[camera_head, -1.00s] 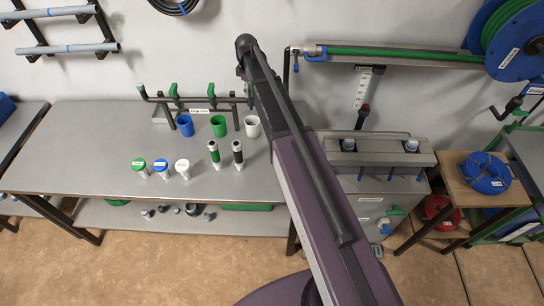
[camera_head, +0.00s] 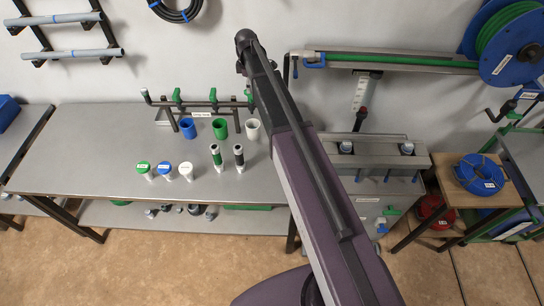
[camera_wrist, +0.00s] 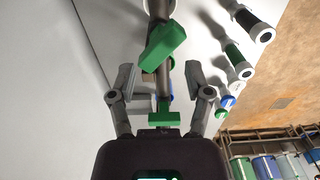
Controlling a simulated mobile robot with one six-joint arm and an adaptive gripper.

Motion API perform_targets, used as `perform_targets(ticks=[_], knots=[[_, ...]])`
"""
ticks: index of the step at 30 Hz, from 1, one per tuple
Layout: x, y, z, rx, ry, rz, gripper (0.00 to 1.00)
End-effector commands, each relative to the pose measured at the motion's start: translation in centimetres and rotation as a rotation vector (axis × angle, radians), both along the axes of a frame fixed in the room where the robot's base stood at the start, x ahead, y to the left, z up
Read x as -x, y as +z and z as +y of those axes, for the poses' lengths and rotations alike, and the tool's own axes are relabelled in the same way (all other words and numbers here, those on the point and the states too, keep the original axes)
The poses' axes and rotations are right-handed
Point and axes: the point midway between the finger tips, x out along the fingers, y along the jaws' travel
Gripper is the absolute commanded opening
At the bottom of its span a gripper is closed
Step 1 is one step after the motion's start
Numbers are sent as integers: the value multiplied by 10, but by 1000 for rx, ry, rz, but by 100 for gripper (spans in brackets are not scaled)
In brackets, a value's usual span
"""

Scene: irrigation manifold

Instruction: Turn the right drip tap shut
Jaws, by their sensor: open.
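The right drip tap has a green handle, visible in the head view (camera_head: 249,96) beside my arm, which partly covers that end of the manifold. In the wrist view, the large green handle (camera_wrist: 162,45) near the top appears to be this tap, lying slantwise over the dark pipe. My gripper (camera_wrist: 160,76) is open, its fingers on either side of the pipe, below that handle in the picture and not touching it. Another green handle (camera_wrist: 163,118) lies lower, close to the gripper body. In the head view the gripper is hidden behind my arm.
The middle tap (camera_head: 213,95) and left tap (camera_head: 177,95) stand along the manifold. Blue (camera_head: 188,128), green (camera_head: 220,129) and white (camera_head: 252,129) cups stand below it. Two banded tubes (camera_head: 239,157) and several capped bottles (camera_head: 165,169) stand nearer the bench's front edge.

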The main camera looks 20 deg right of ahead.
Motion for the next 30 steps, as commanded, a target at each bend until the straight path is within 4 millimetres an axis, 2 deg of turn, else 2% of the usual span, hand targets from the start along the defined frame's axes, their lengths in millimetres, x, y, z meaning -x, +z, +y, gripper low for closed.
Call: perform_targets(ticks=[1, 3, 30], knots=[[0, 9, 0, 0, 0, 0, 64], [0, 15, 0, 0, -1, 0, 64], [0, 83, 0, 0, -1, 0, 64]])
